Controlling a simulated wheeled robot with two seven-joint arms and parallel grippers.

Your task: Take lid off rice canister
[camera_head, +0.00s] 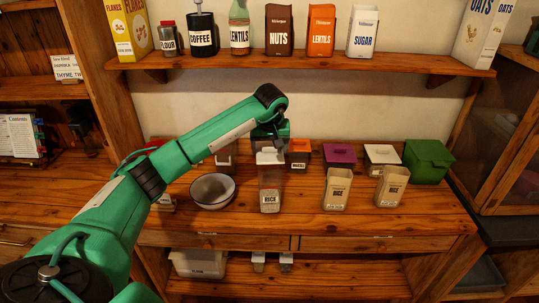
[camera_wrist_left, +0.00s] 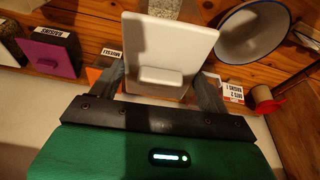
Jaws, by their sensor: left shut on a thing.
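The rice canister (camera_head: 270,193) is clear, labelled RICE, with grain at the bottom. It stands upright near the counter's front. Its white square lid (camera_head: 270,157) is at the canister's top; I cannot tell if a gap lies between them. In the left wrist view the lid (camera_wrist_left: 168,50) shows large, with a raised handle on it, and hides most of the canister. My left gripper (camera_head: 268,147) comes from behind and above. Its fingers (camera_wrist_left: 163,88) are at the two sides of the lid, shut on it. My right gripper is not in view.
A white bowl (camera_head: 212,190) stands left of the canister. Two rice bags (camera_head: 337,188) (camera_head: 391,187) stand to the right. Behind are a purple-lidded box (camera_head: 339,154), an orange-lidded box (camera_head: 299,150), a white-lidded box (camera_head: 382,156) and a green box (camera_head: 428,160). A shelf (camera_head: 300,63) hangs above.

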